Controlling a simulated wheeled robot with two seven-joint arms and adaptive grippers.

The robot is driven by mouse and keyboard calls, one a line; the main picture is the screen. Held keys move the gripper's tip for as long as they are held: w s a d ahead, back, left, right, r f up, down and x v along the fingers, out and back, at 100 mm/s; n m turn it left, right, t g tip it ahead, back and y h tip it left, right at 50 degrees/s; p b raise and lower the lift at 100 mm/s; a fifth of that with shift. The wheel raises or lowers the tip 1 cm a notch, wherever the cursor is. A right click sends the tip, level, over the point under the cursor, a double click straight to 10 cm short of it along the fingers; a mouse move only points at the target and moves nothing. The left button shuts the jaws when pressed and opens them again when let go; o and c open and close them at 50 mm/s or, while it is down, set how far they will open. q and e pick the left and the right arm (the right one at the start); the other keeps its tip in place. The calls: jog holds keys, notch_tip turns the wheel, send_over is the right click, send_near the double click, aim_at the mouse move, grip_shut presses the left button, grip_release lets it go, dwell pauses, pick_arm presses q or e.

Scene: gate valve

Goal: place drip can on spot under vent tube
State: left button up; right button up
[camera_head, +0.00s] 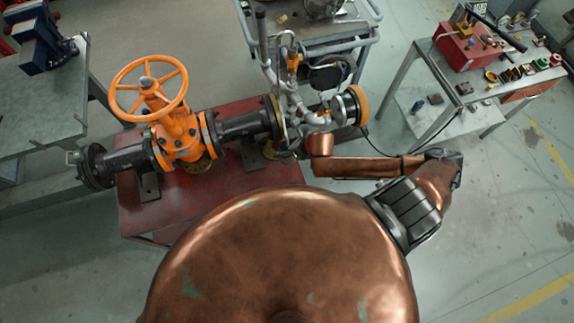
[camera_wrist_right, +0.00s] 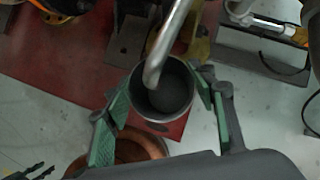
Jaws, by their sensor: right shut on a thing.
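The drip can (camera_wrist_right: 172,108) is a grey, open-topped cylinder with a dark inside, seen from above in the right wrist view. My right gripper (camera_wrist_right: 164,94) is shut on it, with a green-padded finger on each side. The bent silver vent tube (camera_wrist_right: 165,48) crosses the can's rim in that view, and its lower end appears over or inside the mouth; I cannot tell how deep. In the head view my copper right wrist is beside the pipework, and the can is not clearly seen. The spot under the tube is hidden. My left gripper is out of view.
The orange gate valve (camera_head: 178,132) and its dark pipe sit on a red stand (camera_head: 262,178). A grey cart (camera_head: 322,48) stands behind the pipework. A bench (camera_head: 490,88) with a red box and small parts is at right. Another bench (camera_head: 40,105) is at left.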

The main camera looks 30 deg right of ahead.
notch_tip(320, 180, down, 10)
jog(key=shift+r+b, duration=0.1)
jog(key=shift+b, duration=0.25)
jog(key=o, duration=1.6)
jog(key=shift+c, duration=0.2)
jog(key=p+v, duration=0.1)
jog(key=v, duration=1.1)
